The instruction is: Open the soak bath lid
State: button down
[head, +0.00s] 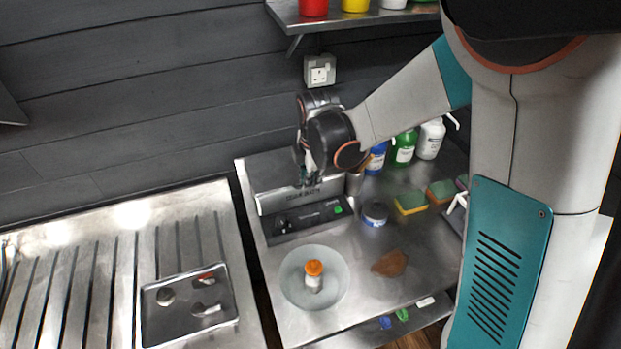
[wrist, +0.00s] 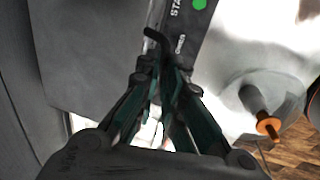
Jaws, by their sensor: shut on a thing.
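The soak bath (head: 263,203) is a low metal box with a label on its front face. A dark control panel (head: 310,221) with a green button sits in front of it. Its metal lid (head: 262,168) looks down over the box. My gripper (head: 307,180) is at the lid's front edge, above the label. In the wrist view my gripper (wrist: 163,62) is shut on a dark bent lid handle (wrist: 153,36). The fingers hide part of the handle, and my wrist hides part of the lid in the head view.
A round tin (head: 375,214), sponges (head: 410,203) and bottles (head: 404,147) stand to the right. A ridged drainboard with a metal tray (head: 165,325) is at left. A shelf (head: 345,22) hangs above.

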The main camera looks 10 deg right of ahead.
jog(key=shift+w+r+g, duration=0.25)
jog(key=shift+r+g, duration=0.15)
jog(key=shift+r, duration=0.3)
jog(key=w+a+r+p, duration=0.1)
jog(key=w+r+p, duration=0.2)
jog(key=r, duration=0.5)
jog(key=shift+w+r+g, duration=0.2)
jog(key=shift+w+g, duration=0.1)
jog(key=shift+w, duration=0.5)
jog(key=c, duration=1.8)
grip_release()
jog(key=shift+w+f, duration=0.1)
jog(key=shift+o, duration=0.5)
jog(key=shift+w+a+f, duration=0.1)
jog(key=shift+w+f, duration=0.05)
jog(key=shift+w, duration=0.15)
jog(key=shift+s, duration=0.1)
